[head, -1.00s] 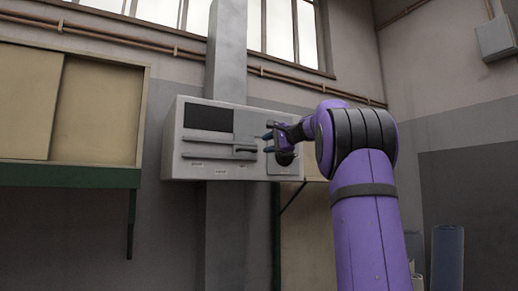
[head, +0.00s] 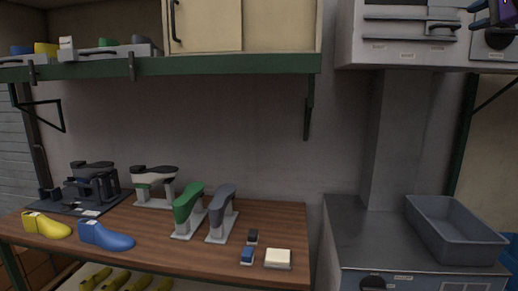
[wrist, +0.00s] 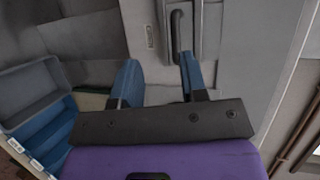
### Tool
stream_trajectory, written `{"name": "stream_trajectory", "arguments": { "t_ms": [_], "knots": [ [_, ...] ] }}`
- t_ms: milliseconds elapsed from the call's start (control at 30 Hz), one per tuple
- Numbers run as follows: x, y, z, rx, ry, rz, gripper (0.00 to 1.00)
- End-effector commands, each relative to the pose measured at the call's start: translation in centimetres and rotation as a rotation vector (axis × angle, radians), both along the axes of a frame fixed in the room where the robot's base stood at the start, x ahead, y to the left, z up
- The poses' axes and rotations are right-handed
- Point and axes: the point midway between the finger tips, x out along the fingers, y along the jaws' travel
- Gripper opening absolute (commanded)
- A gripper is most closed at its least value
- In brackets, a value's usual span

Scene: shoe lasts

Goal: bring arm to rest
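My gripper (wrist: 160,68) shows in the wrist view with its two blue fingers spread and nothing between them. It is in front of the grey wall unit (wrist: 235,50), and a dark bar handle (wrist: 176,35) on that unit lies just beyond the fingertips, close to the right one. I cannot tell whether they touch. In the head view only a bit of my purple and blue gripper shows at the top right edge, in front of the wall unit (head: 400,47). The rest of my arm is out of that view.
A wooden bench (head: 150,247) holds yellow (head: 46,226) and blue (head: 106,236) shoe lasts, several stands and a white-topped block (head: 278,258). A green-edged shelf (head: 230,64) hangs above. A grey tray (head: 455,230) sits on the metal cabinet (head: 370,240) at right.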

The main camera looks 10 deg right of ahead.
Motion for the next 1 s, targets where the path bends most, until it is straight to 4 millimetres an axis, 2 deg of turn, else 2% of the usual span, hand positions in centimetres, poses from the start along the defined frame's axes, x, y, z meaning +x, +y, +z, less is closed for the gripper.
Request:
{"name": "stream_trajectory", "arguments": {
  "t_ms": [33,133,200,267,400,500,600,733,900,1000],
  "knots": [
    [0.2,2.8,-0.7,-0.031,0.031,0.027,0.4],
    [-0.1,8.4,-3.2,-0.117,0.119,0.088,0.4],
    [-0.9,12.4,-5.3,-0.192,0.184,0.136,0.4],
    [-2.0,15.7,-7.2,-0.259,0.235,0.181,0.4],
    [-5.5,22.5,-11.9,-0.423,0.343,0.294,0.4],
    [-8.8,26.5,-15.4,-0.548,0.409,0.382,0.4],
    [-12.5,29.8,-19.0,-0.678,0.462,0.474,0.4],
    [-17.8,33.0,-24.0,-0.857,0.517,0.601,0.4],
    [-24.2,35.1,-30.3,-1.088,0.557,0.764,0.4],
    [-27.0,35.5,-33.3,-1.194,0.567,0.839,0.4]
  ]
}}
